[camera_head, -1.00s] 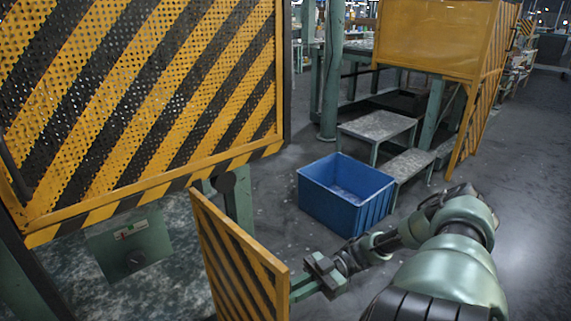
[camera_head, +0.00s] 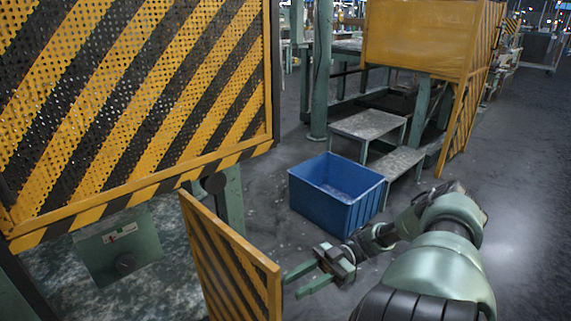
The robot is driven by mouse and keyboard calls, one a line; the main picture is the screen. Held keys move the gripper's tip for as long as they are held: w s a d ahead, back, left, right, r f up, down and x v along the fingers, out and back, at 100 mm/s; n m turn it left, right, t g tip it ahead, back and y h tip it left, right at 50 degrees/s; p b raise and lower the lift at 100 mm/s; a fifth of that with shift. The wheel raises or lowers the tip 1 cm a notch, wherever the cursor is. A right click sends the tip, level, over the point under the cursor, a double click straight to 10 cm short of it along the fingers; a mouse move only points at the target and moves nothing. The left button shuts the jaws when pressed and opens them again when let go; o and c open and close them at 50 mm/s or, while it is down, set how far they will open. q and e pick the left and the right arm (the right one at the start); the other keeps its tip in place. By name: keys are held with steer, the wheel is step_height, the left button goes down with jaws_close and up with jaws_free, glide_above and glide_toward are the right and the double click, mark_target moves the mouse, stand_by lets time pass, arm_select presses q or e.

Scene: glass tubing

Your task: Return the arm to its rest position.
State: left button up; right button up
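My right arm comes in from the lower right. Its gripper (camera_head: 293,284) is open, with two green fingers apart and nothing visible between them. The fingers point left toward the right edge of a low yellow-and-black striped panel (camera_head: 232,262); a small gap shows between the fingertips and the panel. My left arm and gripper are not in view.
A blue crate (camera_head: 325,211) stands on the floor just beyond the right gripper. Metal steps (camera_head: 368,124) lead up behind it. A large striped mesh guard (camera_head: 130,100) fills the left. Open grey floor (camera_head: 520,170) lies at the right.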

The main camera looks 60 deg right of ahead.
steer(key=v, duration=0.2)
steer(key=shift+s+d, duration=0.1)
steer(key=shift+d, duration=0.15)
stand_by(0.5)
